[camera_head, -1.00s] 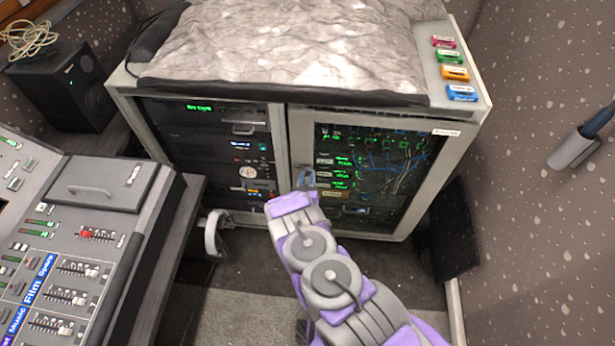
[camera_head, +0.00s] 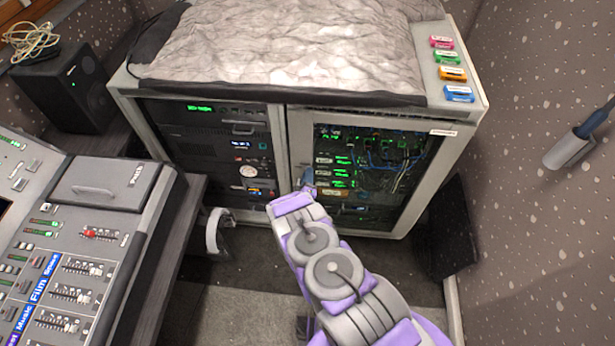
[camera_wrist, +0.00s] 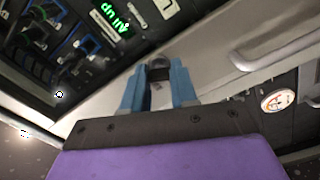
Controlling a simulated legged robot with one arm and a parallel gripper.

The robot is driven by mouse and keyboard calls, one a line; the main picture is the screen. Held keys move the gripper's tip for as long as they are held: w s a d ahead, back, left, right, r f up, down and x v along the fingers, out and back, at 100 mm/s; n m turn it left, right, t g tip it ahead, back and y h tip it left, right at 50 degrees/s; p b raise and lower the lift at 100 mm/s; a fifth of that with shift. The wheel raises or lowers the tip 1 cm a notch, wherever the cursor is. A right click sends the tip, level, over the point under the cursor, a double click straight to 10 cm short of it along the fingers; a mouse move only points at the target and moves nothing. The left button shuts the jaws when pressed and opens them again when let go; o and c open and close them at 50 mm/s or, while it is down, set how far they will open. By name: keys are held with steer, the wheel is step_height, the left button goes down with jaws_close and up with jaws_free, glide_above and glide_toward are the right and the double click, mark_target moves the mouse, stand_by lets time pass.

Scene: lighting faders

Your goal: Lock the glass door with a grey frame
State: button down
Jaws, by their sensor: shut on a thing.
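The glass door (camera_head: 418,170) with a grey frame is on the right half of the rack cabinet and looks closed. Its left frame stile also shows in the wrist view (camera_wrist: 108,92). My gripper (camera_wrist: 158,78) is at that stile, its two blue fingers shut on a small dark lock piece (camera_wrist: 158,66) on the frame. In the head view my gripper (camera_head: 308,178) is at the door's left edge, mostly hidden behind my purple and grey wrist. The exact turn of the lock piece cannot be told.
Rack equipment with a handle (camera_head: 243,128) fills the cabinet's left half. A mixing desk (camera_head: 95,235) stands at the left and a black speaker (camera_head: 66,90) behind it. Coloured tags (camera_head: 452,73) lie on the cabinet top.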

steer(key=n, duration=0.4)
steer(key=shift+s+a+f+n, duration=0.1)
steer(key=shift+a+n, duration=0.15)
steer(key=shift+n, duration=0.15)
stand_by(0.4)
steer(key=c, duration=0.9)
jaws_free()
steer(key=shift+a, duration=0.1)
steer(key=s+p, duration=0.1)
steer(key=s, duration=0.4)
steer(key=s+p, duration=0.1)
steer(key=s, duration=0.5)
steer(key=s+p, duration=0.1)
steer(key=s, duration=0.5)
steer(key=shift+s+a+f, duration=0.1)
steer(key=shift+a, duration=0.15)
